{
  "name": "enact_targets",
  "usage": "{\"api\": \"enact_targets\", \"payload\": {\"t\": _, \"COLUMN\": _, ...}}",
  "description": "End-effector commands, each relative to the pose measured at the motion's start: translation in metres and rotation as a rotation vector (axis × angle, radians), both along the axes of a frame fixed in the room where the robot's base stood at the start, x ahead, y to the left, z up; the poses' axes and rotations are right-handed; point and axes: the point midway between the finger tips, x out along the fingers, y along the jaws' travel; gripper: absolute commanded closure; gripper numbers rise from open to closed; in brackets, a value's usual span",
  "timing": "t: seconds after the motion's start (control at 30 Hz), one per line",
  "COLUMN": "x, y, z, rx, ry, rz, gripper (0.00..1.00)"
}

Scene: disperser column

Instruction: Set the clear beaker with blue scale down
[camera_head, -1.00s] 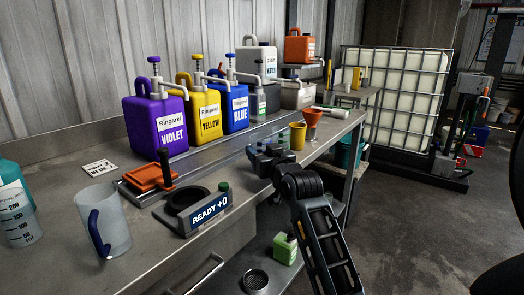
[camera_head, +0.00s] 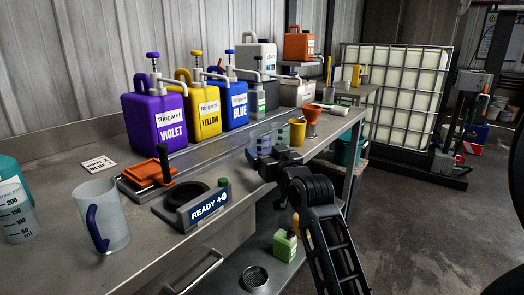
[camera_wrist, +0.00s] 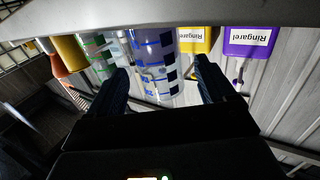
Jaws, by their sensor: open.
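The clear beaker with blue scale (camera_head: 261,142) stands upright on the bench by the back rail, beyond my gripper (camera_head: 273,160). In the wrist view this beaker (camera_wrist: 155,62) shows between the two fingers of my gripper (camera_wrist: 162,78), with a gap visible on each side. My gripper is open. The lower part of the beaker is partly hidden by the gripper in the head view. A clear beaker with green scale (camera_wrist: 97,50) stands right beside it.
A yellow cup (camera_head: 297,132) and an orange funnel (camera_head: 311,122) stand to the right. Violet (camera_head: 157,122), yellow (camera_head: 205,110) and blue (camera_head: 235,105) pump canisters line the back.

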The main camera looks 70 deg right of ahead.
Motion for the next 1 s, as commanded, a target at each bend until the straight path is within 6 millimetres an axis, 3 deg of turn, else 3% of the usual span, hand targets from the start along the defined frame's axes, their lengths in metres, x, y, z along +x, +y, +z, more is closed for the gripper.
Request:
{"api": "enact_targets", "payload": {"t": 0.1, "x": -0.013, "y": 0.016, "z": 0.002, "rx": 0.001, "ry": 0.001, "rz": 0.001, "gripper": 0.17}}
{"api": "enact_targets", "payload": {"t": 0.37, "x": -0.028, "y": 0.028, "z": 0.007, "rx": 0.001, "ry": 0.001, "rz": 0.0, "gripper": 0.17}}
{"api": "enact_targets", "payload": {"t": 0.7, "x": -0.02, "y": 0.018, "z": 0.042, "rx": 0.001, "ry": 0.0, "rz": -0.002, "gripper": 0.17}}
{"api": "enact_targets", "payload": {"t": 1.0, "x": -0.001, "y": 0.0, "z": 0.04, "rx": -0.002, "ry": 0.001, "rz": -0.002, "gripper": 0.17}}
